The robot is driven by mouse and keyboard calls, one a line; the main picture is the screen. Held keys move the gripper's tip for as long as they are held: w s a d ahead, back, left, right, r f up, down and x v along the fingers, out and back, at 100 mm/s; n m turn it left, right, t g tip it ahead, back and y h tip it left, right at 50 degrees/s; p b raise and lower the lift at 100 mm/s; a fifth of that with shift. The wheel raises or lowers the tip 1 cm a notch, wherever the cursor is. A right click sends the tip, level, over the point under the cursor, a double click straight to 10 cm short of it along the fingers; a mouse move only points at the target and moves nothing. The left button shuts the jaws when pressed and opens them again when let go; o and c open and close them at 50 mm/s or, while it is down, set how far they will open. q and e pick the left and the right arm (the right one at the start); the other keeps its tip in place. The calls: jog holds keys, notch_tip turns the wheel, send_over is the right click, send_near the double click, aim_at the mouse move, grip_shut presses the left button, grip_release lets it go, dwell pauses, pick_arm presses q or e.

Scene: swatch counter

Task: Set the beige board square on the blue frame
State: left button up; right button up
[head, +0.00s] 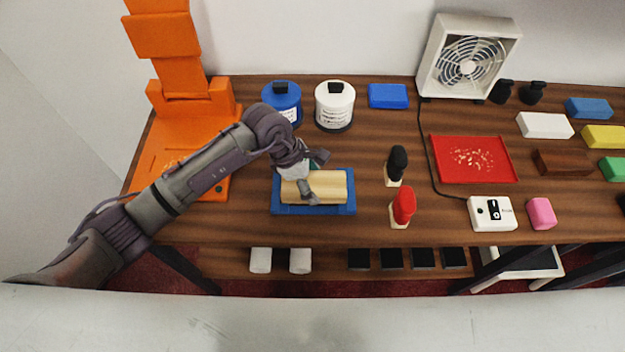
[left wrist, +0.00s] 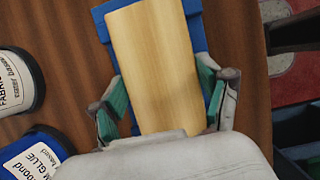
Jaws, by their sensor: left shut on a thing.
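The beige board (head: 333,186) lies lengthwise over the blue frame (head: 281,209) at the left middle of the counter. My left gripper (head: 314,179) comes down over the board and is shut on it. In the left wrist view the board (left wrist: 155,55) sits between the green-padded fingers (left wrist: 165,96), with the blue frame (left wrist: 102,22) showing along both sides. In the head view the board's right end sits near the frame's right edge, and more blue shows at the front. I cannot tell whether the board touches the frame. My right gripper is out of view.
A blue-labelled jar (head: 281,105) and a white jar (head: 334,106) stand behind the frame. A black-topped stamp (head: 397,163) and a red-topped stamp (head: 402,205) stand to its right. An orange stand (head: 190,100) is at the left; a red tray (head: 472,158) lies farther right.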

pick_arm(q)
jog(key=shift+f, duration=0.2)
jog(key=o, duration=1.2)
jog(key=shift+o, duration=0.2)
jog(key=v, duration=1.2)
